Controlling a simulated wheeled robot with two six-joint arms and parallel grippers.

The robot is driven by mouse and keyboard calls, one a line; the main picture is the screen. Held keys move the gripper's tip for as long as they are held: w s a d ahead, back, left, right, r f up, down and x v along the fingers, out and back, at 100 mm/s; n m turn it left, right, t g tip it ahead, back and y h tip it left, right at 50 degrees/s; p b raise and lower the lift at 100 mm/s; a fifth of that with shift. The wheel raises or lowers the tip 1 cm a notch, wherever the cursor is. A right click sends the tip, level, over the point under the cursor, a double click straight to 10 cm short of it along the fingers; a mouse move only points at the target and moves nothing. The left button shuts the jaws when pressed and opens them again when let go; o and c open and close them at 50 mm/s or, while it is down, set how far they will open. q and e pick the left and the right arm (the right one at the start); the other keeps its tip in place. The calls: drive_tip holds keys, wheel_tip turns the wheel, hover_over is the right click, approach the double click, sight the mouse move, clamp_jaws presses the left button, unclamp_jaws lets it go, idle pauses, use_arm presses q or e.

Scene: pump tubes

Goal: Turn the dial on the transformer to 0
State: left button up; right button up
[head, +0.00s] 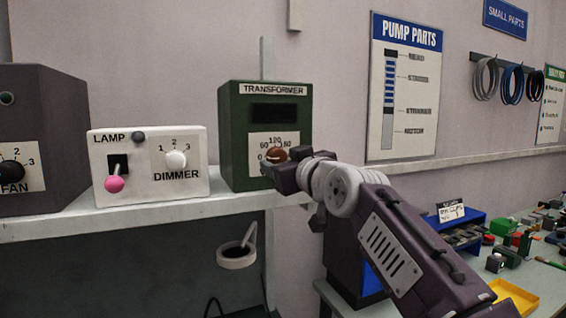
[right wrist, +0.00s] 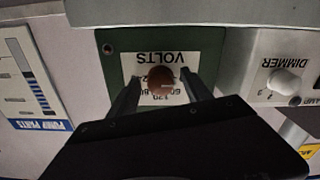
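The transformer (head: 234,134) is a dark green box on the shelf, with a dark display and a white scale plate reading 60, 120 and more. Its brown round dial (head: 276,155) sits on that plate; its pointer setting is too small to tell. My right gripper (head: 270,168) is at the dial and hides the lower right of the plate. In the right wrist view the picture is upside down; the dial (right wrist: 160,79) lies between two open fingers (right wrist: 162,86), with a visible gap on each side. My left gripper is not in view.
Left of the transformer stand a white lamp and dimmer box (head: 148,186) with a pink-tipped lever, and a dark fan box (head: 45,130). The shelf edge (head: 130,219) runs below them. A cluttered bench with a blue bin (head: 470,218) is at the right.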

drive_tip(key=shift+r, duration=0.1)
drive_tip(key=shift+s+d+b, duration=0.15)
drive_tip(key=shift+s+b, duration=0.15)
drive_tip(key=shift+s, duration=0.05)
drive_tip(key=b+v, duration=0.3)
drive_tip(key=v, duration=0.5)
drive_tip(key=shift+s, duration=0.1)
